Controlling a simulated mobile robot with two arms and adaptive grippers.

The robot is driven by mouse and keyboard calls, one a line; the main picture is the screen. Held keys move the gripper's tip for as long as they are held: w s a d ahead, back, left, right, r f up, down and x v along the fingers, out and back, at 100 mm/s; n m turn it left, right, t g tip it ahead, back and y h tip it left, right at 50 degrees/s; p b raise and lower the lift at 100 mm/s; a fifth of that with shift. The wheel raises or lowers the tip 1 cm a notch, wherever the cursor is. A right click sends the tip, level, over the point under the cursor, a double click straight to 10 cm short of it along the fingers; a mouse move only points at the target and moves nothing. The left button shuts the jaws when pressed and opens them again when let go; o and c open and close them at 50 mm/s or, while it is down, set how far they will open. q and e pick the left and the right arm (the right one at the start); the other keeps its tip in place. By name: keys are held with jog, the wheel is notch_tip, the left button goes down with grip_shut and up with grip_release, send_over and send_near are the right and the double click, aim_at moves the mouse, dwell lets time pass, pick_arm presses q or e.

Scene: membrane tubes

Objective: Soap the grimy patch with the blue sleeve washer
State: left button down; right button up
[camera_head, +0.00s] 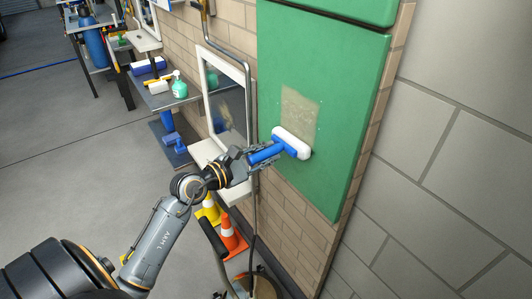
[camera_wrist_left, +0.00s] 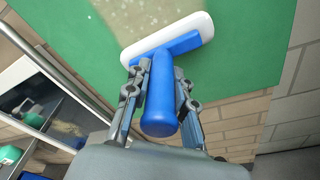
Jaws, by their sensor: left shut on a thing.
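The blue sleeve washer (camera_head: 268,153) has a blue handle and a white sleeve (camera_head: 293,141). My left gripper (camera_head: 249,158) is shut on its handle; the handle also shows between the fingers in the left wrist view (camera_wrist_left: 161,100). The white sleeve is at the green panel (camera_head: 335,75), at the lower edge of the grimy patch (camera_head: 299,106). I cannot tell for sure whether it touches the panel. The patch is a dull tan-brown smear, and part of it shows at the top of the left wrist view (camera_wrist_left: 135,18). My right gripper is not in view.
A framed mirror (camera_head: 228,98) with a white ledge hangs left of the panel. A grey shelf (camera_head: 165,97) with a green spray bottle (camera_head: 179,85) and other tools stands farther left. Orange (camera_head: 233,238) and yellow cones stand below my left arm. Open floor lies at left.

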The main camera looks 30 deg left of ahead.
aim_at(248, 163)
pick_arm(q)
jog(key=shift+a+f+b+v, duration=0.15)
jog(key=shift+b+v, duration=0.2)
jog(key=shift+v, duration=0.55)
jog(key=shift+a+f+b+v, duration=0.15)
jog(key=shift+b+v, duration=0.15)
jog(key=shift+v, duration=0.65)
jog(key=shift+f+b+v, duration=0.15)
jog(key=shift+b+v, duration=0.2)
jog(key=shift+v, duration=0.55)
jog(key=shift+s+a+r, duration=0.2)
jog(key=shift+s+a, duration=0.05)
jog(key=shift+s, duration=0.4)
jog(key=shift+d, duration=0.1)
